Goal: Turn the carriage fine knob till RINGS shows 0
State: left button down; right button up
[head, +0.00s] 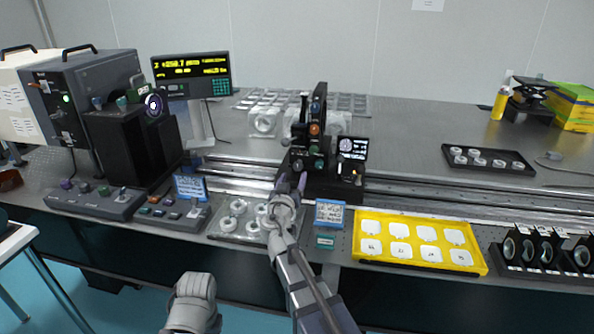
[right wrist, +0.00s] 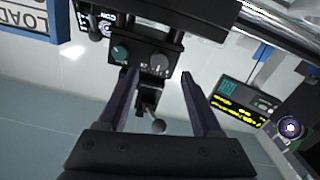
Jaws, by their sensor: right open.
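The dark carriage (head: 318,180) stands on the rails at the middle of the bench, with an orange knob (head: 314,129) on its upright. The right wrist view shows a teal knob (right wrist: 120,53), a grey knob (right wrist: 158,62) and a ball-ended lever (right wrist: 157,126) on it. I cannot tell which knob is the fine one. My right gripper (head: 290,184) is open at the carriage's front left; its fingers (right wrist: 158,76) point at the grey knob, with nothing clearly gripped. The readout (head: 190,68) has yellow text, too small to read for RINGS.
A small screen (head: 353,148) sits on the carriage's right. A yellow tray (head: 358,246) of white pieces, a blue-edged card (head: 329,212) and a clear tray (head: 214,229) lie along the front. Control boxes (head: 100,205) stand left. A black tray (head: 450,165) lies behind the rails.

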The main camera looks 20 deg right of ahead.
aim_at(297, 168)
jog(key=x, duration=0.6)
grip_shut()
dwell(0.4)
